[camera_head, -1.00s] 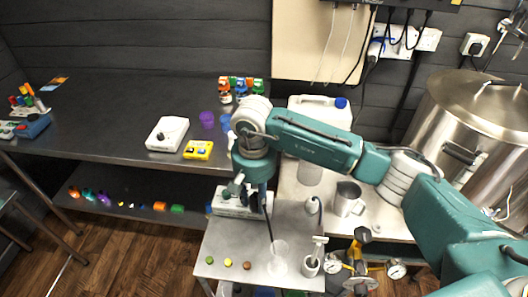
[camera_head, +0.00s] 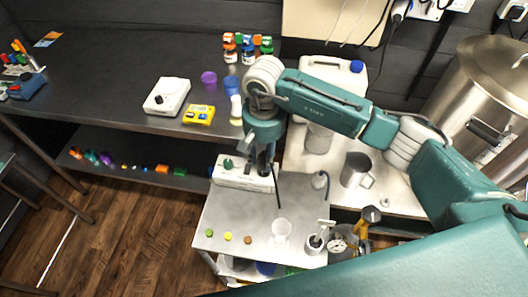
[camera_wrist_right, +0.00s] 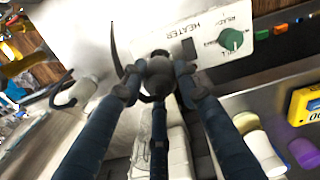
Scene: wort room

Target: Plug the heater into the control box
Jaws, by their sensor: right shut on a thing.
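The control box (camera_head: 229,176) is a white box with a green knob, at the back of the steel cart. In the right wrist view its face (camera_wrist_right: 213,58) shows the word HEATER and the green knob. My right gripper (camera_head: 263,173) points down at the box's right end. It is shut on the heater plug (camera_wrist_right: 159,67), dark and round, with a black cable. The plug overlaps the box face near the HEATER label; I cannot tell whether it is seated in a socket. My left gripper is not in view.
A metal jug (camera_head: 355,170) and a large steel kettle (camera_head: 470,105) stand to the right. A yellow meter (camera_head: 199,115) lies on the dark bench.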

